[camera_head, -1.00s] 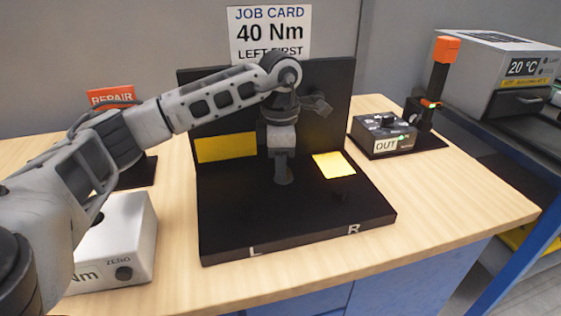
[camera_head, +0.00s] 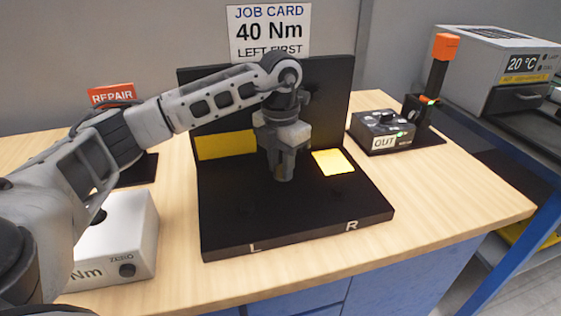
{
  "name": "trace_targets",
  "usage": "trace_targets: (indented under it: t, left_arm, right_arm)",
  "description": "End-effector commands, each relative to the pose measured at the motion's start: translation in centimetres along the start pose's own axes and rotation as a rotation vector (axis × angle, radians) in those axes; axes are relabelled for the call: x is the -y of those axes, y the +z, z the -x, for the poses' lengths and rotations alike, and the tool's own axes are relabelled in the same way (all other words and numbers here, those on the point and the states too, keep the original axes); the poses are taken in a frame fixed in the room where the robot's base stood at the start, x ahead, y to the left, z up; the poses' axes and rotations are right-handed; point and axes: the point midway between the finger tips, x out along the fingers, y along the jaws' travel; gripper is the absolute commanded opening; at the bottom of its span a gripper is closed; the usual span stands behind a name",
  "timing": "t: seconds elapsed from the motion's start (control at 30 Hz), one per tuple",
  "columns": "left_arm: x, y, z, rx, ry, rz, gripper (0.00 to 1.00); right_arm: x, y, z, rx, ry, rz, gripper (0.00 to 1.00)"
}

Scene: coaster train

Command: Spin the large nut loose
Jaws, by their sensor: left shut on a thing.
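My left gripper (camera_head: 284,174) points down over the middle of the black fixture (camera_head: 300,216), between its two yellow patches. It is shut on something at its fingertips. The fingers and wrist hide what they hold, so I cannot make out the large nut itself. The fixture has a base marked L and R at its front edge and an upright black back panel. My right gripper does not show.
A job card (camera_head: 270,32) reading "40 Nm, LEFT FIRST" hangs behind. A white box (camera_head: 128,235) marked "ZERO" stands at the left. A box marked "OUT" (camera_head: 382,131) and an orange-topped post (camera_head: 438,75) stand right. The front right of the bench is clear.

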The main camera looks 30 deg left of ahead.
Motion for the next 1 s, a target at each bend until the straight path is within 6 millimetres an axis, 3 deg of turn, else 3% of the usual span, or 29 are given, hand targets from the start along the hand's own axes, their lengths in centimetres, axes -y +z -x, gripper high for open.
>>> trace_targets:
  t: [0.53, 0.57, 0.63, 1.0]
  left_arm:
    - [0.10, -0.16, -0.36, -0.010, 0.000, 0.026, 0.04]
    - [0.11, -0.17, -0.36, -0.010, 0.000, 0.025, 0.30]
    - [0.11, -0.16, -0.35, -0.009, 0.000, 0.025, 0.49]
    - [0.06, -0.01, 0.36, -0.002, 0.000, 0.026, 0.49]
  right_arm:
    - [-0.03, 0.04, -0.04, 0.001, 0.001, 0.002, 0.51]
    - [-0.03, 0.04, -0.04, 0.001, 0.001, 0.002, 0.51]
    - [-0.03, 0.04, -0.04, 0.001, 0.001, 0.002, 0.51]
    - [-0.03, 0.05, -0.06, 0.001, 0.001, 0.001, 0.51]
